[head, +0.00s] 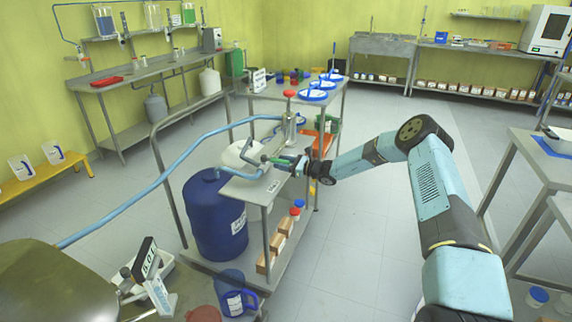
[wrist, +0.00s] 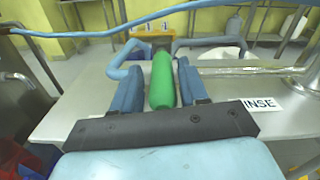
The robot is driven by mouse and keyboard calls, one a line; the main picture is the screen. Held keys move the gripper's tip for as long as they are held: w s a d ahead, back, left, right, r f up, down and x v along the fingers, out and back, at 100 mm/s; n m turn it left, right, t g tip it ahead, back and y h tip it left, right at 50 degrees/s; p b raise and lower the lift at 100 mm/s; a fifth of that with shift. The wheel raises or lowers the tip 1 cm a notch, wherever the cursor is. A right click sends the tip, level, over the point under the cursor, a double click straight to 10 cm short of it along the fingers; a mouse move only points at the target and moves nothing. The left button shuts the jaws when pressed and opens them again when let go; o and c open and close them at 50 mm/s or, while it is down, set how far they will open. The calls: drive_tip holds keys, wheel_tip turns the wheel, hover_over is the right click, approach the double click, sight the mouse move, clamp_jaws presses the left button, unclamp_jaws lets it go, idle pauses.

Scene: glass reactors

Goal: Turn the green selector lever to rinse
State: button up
drive_tip(key=shift+s, duration=0.1)
clamp_jaws()
drive_tip(key=shift+f, duration=0.1)
